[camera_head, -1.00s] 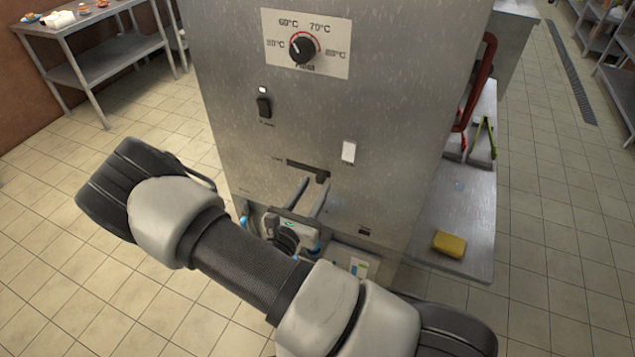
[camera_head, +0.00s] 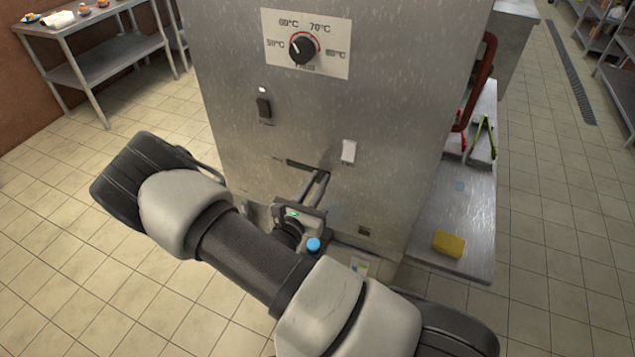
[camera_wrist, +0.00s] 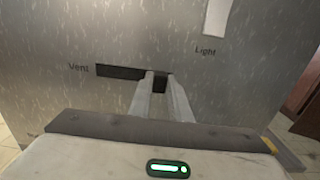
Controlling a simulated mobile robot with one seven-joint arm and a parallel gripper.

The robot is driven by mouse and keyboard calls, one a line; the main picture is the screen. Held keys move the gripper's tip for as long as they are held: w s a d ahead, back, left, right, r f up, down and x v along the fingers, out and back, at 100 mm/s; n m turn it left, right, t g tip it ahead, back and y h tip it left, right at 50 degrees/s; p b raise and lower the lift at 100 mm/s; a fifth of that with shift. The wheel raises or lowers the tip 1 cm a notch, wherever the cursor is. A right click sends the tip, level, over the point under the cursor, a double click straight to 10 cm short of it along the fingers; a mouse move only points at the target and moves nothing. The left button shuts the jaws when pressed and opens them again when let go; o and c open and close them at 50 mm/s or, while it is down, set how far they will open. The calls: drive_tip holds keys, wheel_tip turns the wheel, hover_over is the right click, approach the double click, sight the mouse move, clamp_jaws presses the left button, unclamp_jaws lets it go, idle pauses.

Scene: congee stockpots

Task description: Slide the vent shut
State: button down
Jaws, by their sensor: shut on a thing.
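The vent is a dark horizontal slot (camera_wrist: 118,72) marked "Vent" in the steel front panel, and the slot also shows in the head view (camera_head: 300,163). Its small dark slider tab (camera_wrist: 160,83) is at the slot's right end, mostly hidden by my fingers. My gripper (camera_wrist: 160,77) points at the panel with its two grey fingers close together, shut on the tab. In the head view my gripper (camera_head: 321,175) reaches the slot's right end from below.
A white light switch (camera_head: 348,151) is just right of the slot. A black switch (camera_head: 264,107) and a temperature dial (camera_head: 302,48) are above. A side shelf (camera_head: 455,215) with a yellow sponge (camera_head: 449,244) stands to the right.

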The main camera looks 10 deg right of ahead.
sight(291, 162)
drive_tip(key=w+a, duration=0.1)
drive_tip(key=a, duration=0.1)
drive_tip(key=w+a+b, duration=0.1)
drive_tip(key=w+a, duration=0.1)
drive_tip(key=a, duration=0.1)
drive_tip(key=w+a, duration=0.2)
drive_tip(key=shift+w+a+b, duration=0.2)
drive_tip(key=shift+a+b, duration=0.05)
drive_tip(key=shift+b, duration=0.1)
drive_tip(key=shift+a, duration=0.15)
drive_tip(key=shift+w, duration=0.1)
drive_tip(key=c, duration=1.6)
unclamp_jaws()
drive_tip(key=shift+c, duration=0.2)
drive_tip(key=v, duration=1.7)
drive_tip(key=shift+s, duration=0.2)
drive_tip(key=shift+r, duration=0.15)
